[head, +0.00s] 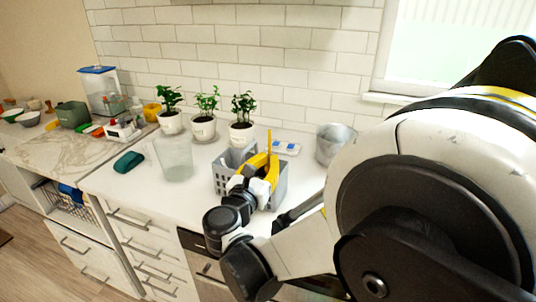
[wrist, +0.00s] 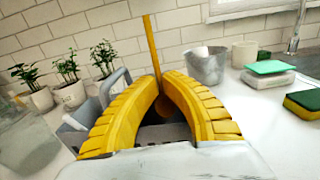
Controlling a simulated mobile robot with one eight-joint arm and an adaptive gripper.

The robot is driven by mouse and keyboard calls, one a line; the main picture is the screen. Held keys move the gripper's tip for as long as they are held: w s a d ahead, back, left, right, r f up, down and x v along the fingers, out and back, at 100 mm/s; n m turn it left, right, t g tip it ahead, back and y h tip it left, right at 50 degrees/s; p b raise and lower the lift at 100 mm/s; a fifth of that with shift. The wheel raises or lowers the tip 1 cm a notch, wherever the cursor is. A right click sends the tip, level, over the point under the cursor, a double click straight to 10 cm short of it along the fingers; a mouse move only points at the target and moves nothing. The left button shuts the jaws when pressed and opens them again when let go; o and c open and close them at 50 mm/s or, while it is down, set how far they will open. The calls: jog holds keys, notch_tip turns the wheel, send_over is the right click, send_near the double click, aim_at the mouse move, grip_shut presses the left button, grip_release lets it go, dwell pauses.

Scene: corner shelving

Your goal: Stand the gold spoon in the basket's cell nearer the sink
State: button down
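The gold spoon (head: 269,139) stands upright between the fingers of my gripper (head: 264,162). In the wrist view the spoon's handle (wrist: 151,45) rises above the fingertips (wrist: 159,82), which close around it, and its bowl hangs below between the curved yellow fingers. The grey basket (head: 280,189) stands on the counter under my gripper; it also shows in the wrist view (wrist: 73,140). The spoon is over the basket's right part, on the side of the tap. My gripper hides much of the cells, so I cannot tell whether the bowl is inside one.
Potted plants (head: 241,133) stand behind the basket, and a clear pitcher (head: 173,160) stands to its left. A grey metal bucket (head: 331,145) is behind right. Sponges (wrist: 303,103) and a tap (wrist: 295,28) are at the right in the wrist view.

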jog(key=c, duration=1.5)
grip_release()
jog(key=v, duration=1.2)
